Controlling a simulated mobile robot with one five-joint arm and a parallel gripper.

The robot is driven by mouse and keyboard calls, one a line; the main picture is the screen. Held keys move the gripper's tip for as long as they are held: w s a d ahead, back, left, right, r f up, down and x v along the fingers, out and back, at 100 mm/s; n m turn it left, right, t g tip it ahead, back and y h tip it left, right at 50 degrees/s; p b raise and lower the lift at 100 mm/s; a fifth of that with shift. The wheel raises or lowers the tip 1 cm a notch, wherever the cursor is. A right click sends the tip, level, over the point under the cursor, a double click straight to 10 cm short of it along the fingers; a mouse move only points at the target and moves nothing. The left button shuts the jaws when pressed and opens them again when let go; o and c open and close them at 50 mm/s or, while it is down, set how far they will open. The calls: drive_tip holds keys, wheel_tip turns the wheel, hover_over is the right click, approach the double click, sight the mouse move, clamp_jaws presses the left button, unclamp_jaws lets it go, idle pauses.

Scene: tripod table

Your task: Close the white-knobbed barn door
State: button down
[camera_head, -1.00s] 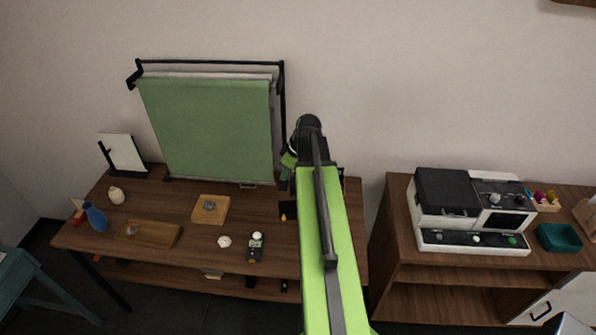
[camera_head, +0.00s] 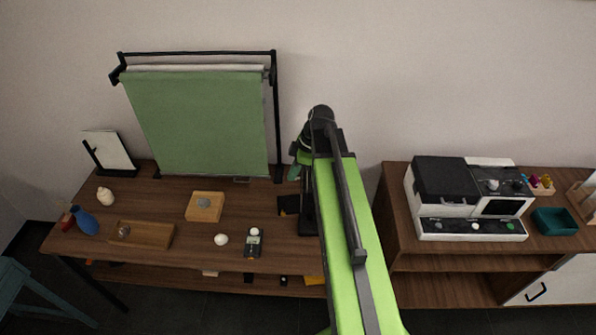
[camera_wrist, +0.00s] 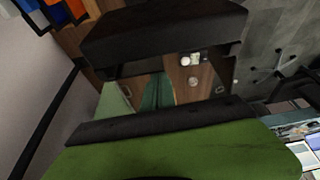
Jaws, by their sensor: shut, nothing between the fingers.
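I cannot make out the white-knobbed barn door for certain in either view. A dark upright thing (camera_head: 307,214) stands at the right end of the wooden table (camera_head: 172,193), largely hidden behind my green arm; I see no white knob on it. My gripper (camera_head: 294,172) points down over the table's back right part, just right of the green backdrop (camera_head: 200,122). Its dark green fingers look together and empty. In the wrist view the fingers (camera_wrist: 157,91) point toward the wooden tabletop, framed by black parts that I cannot tell apart.
A black-framed stand holds the backdrop. A white and black machine (camera_head: 468,199) stands on the cabinet to the right.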

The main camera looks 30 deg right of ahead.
drive_tip(key=shift+a, duration=0.2)
drive_tip(key=shift+w, duration=0.1)
drive_tip(key=shift+w+d, duration=0.2)
drive_tip(key=shift+w, duration=0.5)
wheel_tip(320, 180, up, 10)
drive_tip(key=p, duration=1)
drive_tip(key=shift+a+r, duration=0.15)
